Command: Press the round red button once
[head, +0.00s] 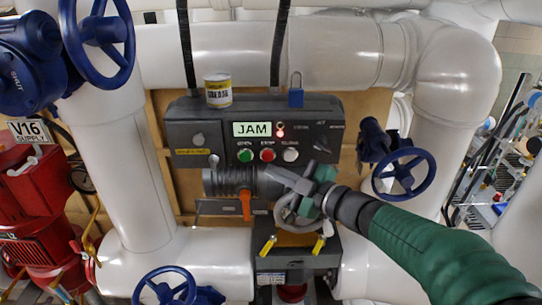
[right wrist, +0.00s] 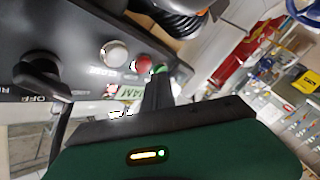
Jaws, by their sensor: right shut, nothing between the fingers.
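The round red button (head: 267,155) sits on the front of a dark grey control box (head: 330,110), between a green button (head: 245,155) and a white button (head: 290,154). In the right wrist view the red button (right wrist: 143,62) is partly hidden. My right gripper (head: 270,173) is shut and empty, just below and to the right of the red button in the head view. Its fingers (right wrist: 157,85) end close to the red and green buttons in the wrist view. I cannot tell whether they touch. My left gripper is out of view.
A lit display (head: 252,129) reads JAM above the buttons. A yellow can (head: 218,90) and a blue padlock (head: 295,92) are at the box's top. A rotary knob (head: 322,143) is to the right. Below are a ribbed grey cylinder (head: 230,181) and an orange lever (head: 245,205). White pipes surround the box.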

